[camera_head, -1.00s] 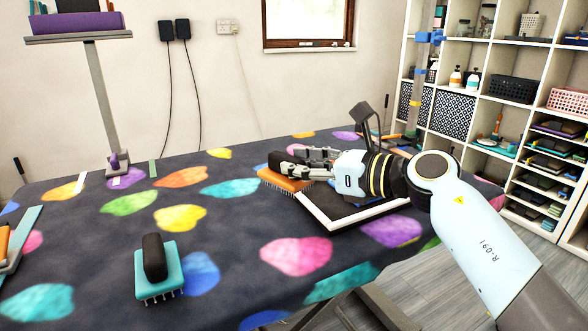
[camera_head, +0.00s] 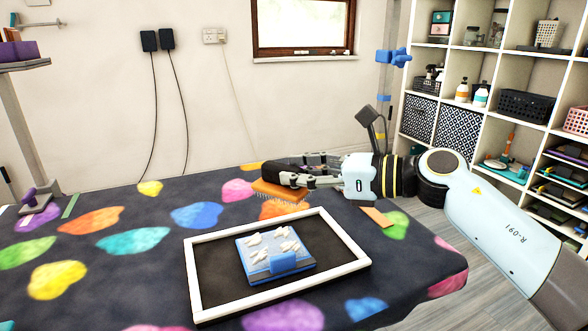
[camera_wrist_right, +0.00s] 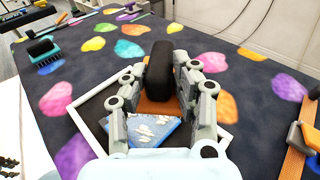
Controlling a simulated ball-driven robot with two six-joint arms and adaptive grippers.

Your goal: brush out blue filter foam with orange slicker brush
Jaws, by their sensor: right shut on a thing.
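The orange slicker brush (camera_head: 280,194) is held by its black handle in my right gripper (camera_head: 290,178), bristles down, behind the framed mat. In the right wrist view my right gripper (camera_wrist_right: 162,88) has its fingers on both sides of the black handle (camera_wrist_right: 160,70). The blue filter foam (camera_head: 248,260) lies inside the white frame, with several pale tufts (camera_head: 281,232) on top and a blue block at its near edge. The brush is beyond the foam and apart from it. In the wrist view the foam (camera_wrist_right: 145,130) is partly hidden by the gripper. My left gripper is out of view.
A white-framed dark tray (camera_head: 190,275) holds the foam on the patterned table. An orange strip (camera_head: 377,216) lies right of it. A teal brush (camera_wrist_right: 42,48) sits farther off in the wrist view. Open table lies left of the tray.

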